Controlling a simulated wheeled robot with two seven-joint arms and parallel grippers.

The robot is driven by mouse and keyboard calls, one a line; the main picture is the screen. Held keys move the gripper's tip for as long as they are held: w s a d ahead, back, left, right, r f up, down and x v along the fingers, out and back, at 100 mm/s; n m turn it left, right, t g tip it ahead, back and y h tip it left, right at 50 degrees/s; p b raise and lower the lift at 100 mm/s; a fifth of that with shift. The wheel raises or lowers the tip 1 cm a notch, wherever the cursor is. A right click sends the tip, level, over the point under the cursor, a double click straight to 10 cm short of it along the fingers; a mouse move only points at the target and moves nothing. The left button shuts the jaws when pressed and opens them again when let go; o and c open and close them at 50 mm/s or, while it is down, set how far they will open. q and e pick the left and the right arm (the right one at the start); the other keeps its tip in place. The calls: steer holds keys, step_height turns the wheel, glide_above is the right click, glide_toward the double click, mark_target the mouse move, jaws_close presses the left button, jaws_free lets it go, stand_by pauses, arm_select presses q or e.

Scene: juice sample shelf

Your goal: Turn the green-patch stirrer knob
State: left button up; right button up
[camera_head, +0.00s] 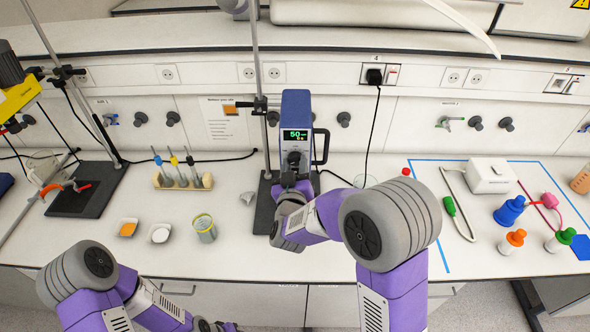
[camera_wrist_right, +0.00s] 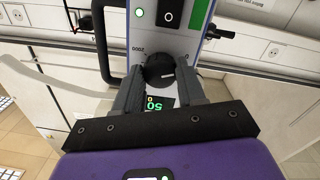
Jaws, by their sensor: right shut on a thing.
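The stirrer (camera_head: 296,110) is a blue-sided box on a stand, with a lit green display (camera_head: 297,135) reading 50. Its black stirrer knob (camera_wrist_right: 157,66) is on the front face, and the green patch (camera_wrist_right: 199,14) shows in the right wrist view. My right gripper (camera_wrist_right: 159,85) is shut on the knob, one dark finger on each side. In the head view my right gripper (camera_head: 291,167) partly covers the stirrer's front.
A rack of pipettes (camera_head: 182,180), small dishes (camera_head: 128,228) and a glass beaker (camera_head: 204,228) stand left of the stirrer. On the right are a white box (camera_head: 490,175) and colored bottles (camera_head: 511,210). A rod stand rises behind the stirrer. Bench space lies between the beaker and stirrer.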

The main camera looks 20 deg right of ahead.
steer(key=m+b, duration=0.6)
steer(key=shift+f+b, duration=0.15)
steer(key=shift+b, duration=0.25)
steer(key=shift+m+b, duration=1.75)
steer(key=shift+m, duration=0.25)
steer(key=shift+r, duration=0.2)
steer(key=o, duration=1.1)
steer(key=shift+c, duration=0.2)
steer(key=v, duration=0.7)
steer(key=shift+s+r, duration=0.2)
steer(key=shift+s, duration=0.1)
